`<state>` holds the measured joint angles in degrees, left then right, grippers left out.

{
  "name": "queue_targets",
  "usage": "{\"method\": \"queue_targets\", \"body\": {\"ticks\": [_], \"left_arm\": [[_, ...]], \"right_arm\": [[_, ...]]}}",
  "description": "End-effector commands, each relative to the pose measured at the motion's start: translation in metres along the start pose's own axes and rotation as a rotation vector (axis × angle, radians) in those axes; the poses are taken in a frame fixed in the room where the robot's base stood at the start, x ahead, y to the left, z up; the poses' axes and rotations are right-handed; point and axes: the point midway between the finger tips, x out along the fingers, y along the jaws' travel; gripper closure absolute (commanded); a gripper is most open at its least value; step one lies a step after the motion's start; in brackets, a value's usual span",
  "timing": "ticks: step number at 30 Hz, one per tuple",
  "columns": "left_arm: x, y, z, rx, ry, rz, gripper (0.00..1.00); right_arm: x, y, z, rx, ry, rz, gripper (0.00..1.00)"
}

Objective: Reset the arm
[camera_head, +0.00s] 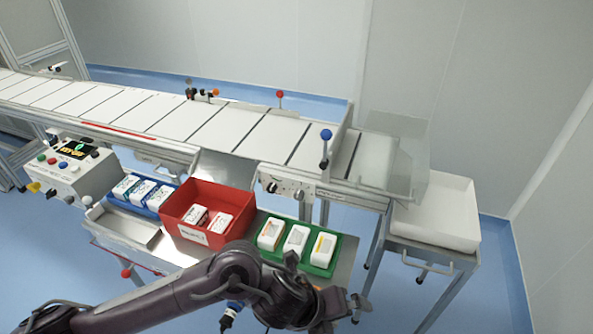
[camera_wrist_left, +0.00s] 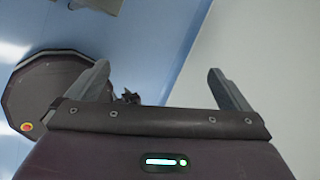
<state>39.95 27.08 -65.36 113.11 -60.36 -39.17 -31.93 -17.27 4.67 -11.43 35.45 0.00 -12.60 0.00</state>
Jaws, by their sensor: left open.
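My left arm comes in from the lower left of the head view and reaches across the bottom. My left gripper (camera_head: 358,303) is at its end, in front of the metal side table and apart from the boxes. In the left wrist view the two fingers of the gripper (camera_wrist_left: 158,75) stand wide apart with nothing between them. Blue floor and a pale surface show beyond them. My right gripper is in neither view.
A red bin (camera_head: 184,234) with small boxes stands between a blue tray (camera_head: 112,199) and a green tray (camera_head: 330,268), both holding white boxes. Behind runs a long conveyor (camera_head: 225,128). A white tray (camera_head: 462,190) stands right. Blue floor (camera_head: 490,290) is clear at lower right.

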Motion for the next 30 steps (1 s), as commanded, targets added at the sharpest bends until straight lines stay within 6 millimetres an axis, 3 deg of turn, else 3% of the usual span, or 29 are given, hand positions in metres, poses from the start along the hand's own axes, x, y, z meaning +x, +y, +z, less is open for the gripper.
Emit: {"method": "queue_targets", "body": {"ticks": [1, 3, 6, 8, 11, 16, 21, 30], "left_arm": [[-0.004, -0.021, -0.005, -0.115, -0.026, -0.072, 0.0], [-0.015, -0.046, 0.003, -0.318, -0.084, -0.166, 0.0], [-0.037, -0.058, 0.023, -0.647, -0.166, -0.266, 0.0], [-0.051, -0.053, 0.038, -0.861, -0.213, -0.307, 0.0], [-0.074, -0.022, 0.06, -1.233, -0.297, -0.339, 0.0], [-0.105, 0.066, 0.069, -1.819, -0.444, -0.304, 0.0], [-0.126, 0.137, 0.05, -2.202, -0.567, -0.231, 0.0], [-0.155, 0.218, 0.001, -2.631, -0.747, -0.1, 0.0]], "right_arm": [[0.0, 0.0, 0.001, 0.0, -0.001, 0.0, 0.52], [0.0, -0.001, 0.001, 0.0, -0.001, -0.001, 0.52], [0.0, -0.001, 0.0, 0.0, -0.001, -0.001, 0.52], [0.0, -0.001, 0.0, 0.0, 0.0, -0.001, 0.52], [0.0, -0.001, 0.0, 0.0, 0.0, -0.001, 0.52], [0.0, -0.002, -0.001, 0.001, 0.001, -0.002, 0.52], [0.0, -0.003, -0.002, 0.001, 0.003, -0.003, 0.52], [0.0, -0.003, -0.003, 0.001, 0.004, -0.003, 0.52]]}}
